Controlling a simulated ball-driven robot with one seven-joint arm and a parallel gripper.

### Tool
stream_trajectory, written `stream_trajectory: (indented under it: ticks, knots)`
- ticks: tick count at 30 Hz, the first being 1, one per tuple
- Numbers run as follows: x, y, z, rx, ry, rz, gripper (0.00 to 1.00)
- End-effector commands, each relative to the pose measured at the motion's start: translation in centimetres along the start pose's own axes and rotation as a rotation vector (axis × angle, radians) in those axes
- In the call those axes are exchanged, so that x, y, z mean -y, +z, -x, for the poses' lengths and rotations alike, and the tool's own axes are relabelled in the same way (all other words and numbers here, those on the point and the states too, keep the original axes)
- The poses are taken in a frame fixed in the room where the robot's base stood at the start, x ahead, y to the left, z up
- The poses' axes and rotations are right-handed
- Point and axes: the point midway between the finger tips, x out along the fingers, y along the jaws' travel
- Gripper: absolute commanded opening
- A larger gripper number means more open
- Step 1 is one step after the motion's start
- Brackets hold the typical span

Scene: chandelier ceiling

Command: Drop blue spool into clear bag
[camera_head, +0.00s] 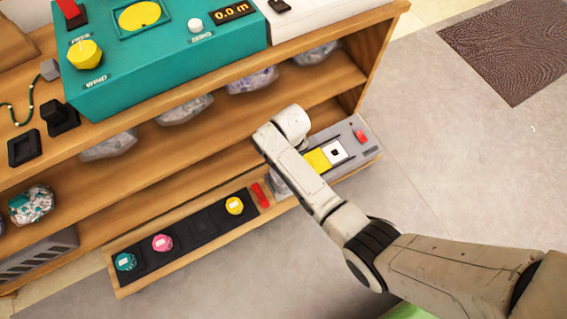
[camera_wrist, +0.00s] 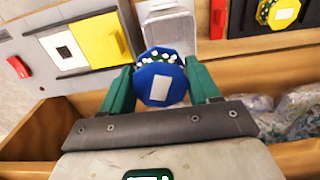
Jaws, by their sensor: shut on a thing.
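My gripper (camera_wrist: 161,80) is shut on the blue spool (camera_wrist: 160,88), seen in the wrist view between its two green fingers. The spool has a white label and a band of green and white beads. Just beyond it stands a pale, see-through, open-looking container (camera_wrist: 170,26), which looks like the clear bag. It also shows in the head view (camera_head: 278,184), partly hidden by my arm. The spool appears in front of it; I cannot tell whether it is over its mouth. In the head view my fingers and the spool are hidden by my wrist.
A grey panel (camera_head: 366,151) with yellow and white squares adjoins the pale container. A tray (camera_head: 190,231) holds yellow, pink and teal spools, with a red clip (camera_head: 260,194) at its end. Filled clear bags (camera_head: 252,80) lie on the shelf above.

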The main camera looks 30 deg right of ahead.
Motion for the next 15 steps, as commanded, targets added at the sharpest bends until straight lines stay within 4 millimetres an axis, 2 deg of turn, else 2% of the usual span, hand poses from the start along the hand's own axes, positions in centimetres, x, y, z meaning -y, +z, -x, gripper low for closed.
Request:
stream_trajectory:
  ticks: [1, 4, 15]
  knots:
    - [0.0, -0.01, -1.15, -0.001, 0.0, 0.0, 0.28]
    - [0.01, -0.02, -1.82, -0.001, 0.0, 0.0, 0.28]
    - [0.0, -0.02, -1.97, -0.001, 0.0, 0.0, 0.28]
